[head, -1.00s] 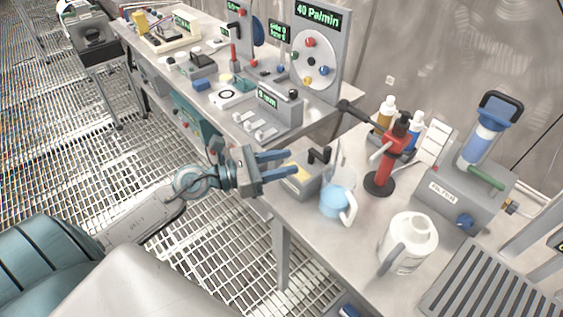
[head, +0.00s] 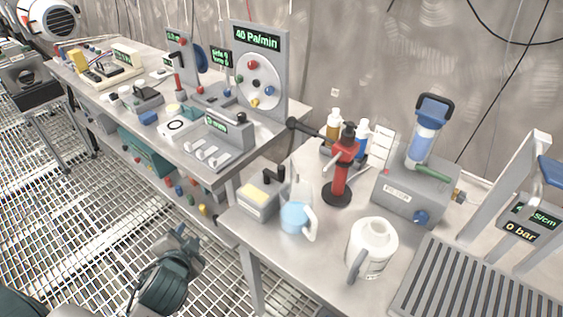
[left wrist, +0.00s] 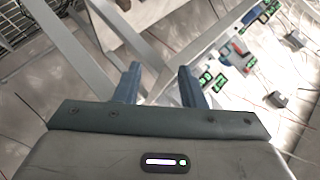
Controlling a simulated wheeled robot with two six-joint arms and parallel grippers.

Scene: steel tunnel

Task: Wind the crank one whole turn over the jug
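A red post (head: 340,183) on a black round base stands on the near bench. A black-knobbed arm (head: 306,129) reaches left from its top; I take this for the crank. A clear jug with blue liquid (head: 296,217) stands in front and to the left of the post. A white jug (head: 371,250) stands to its right. My left gripper (head: 182,240) is low over the grating, left of the near bench and apart from everything on it. In the left wrist view its two fingers (left wrist: 160,85) are apart with nothing between them. My right gripper is out of view.
Behind the post are bottles (head: 334,126) and a grey pump unit (head: 415,190). A slatted tray (head: 480,285) lies at the right. A long bench with panels runs to the back left.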

